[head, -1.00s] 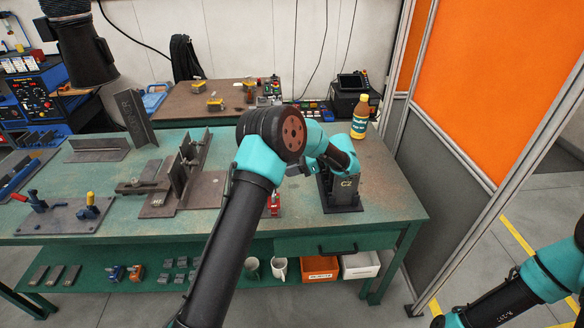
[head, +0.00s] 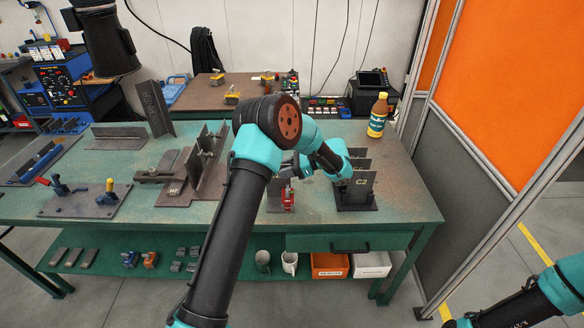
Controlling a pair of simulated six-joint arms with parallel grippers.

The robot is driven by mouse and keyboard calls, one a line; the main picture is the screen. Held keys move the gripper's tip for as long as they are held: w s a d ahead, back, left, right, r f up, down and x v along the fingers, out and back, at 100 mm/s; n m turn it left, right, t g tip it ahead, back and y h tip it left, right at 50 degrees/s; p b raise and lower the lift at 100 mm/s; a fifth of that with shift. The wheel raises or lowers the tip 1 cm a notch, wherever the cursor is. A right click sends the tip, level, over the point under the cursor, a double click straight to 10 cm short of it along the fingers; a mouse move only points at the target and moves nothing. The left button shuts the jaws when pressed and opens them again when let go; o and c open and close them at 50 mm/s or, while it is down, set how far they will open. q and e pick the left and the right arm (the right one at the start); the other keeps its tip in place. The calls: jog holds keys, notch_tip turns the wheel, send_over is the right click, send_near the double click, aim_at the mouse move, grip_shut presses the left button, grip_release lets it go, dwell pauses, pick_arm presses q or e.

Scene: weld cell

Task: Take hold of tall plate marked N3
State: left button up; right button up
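No mark N3 is readable. A dark upright plate marked C2 (head: 361,186) stands in a dark rack (head: 357,207) at the right of the green table, with other dark upright plates (head: 361,153) behind it, partly hidden. Their marks do not show. My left arm crosses the middle of the view, its wrist over the rack's left side. My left gripper (head: 288,169) seems to be the small grey part left of the wrist; its fingers are too small and covered to read. My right arm is at the lower right, and its gripper is out of view.
A red clamp (head: 288,197) stands left of the rack. A bottle (head: 377,116) stands behind it. Welded steel parts (head: 203,165), a tall leaning plate (head: 155,108) and a clamp board (head: 84,202) fill the left. The table's right front corner is clear.

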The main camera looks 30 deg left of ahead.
pick_arm(q)
grip_shut()
dwell(0.3)
dwell(0.4)
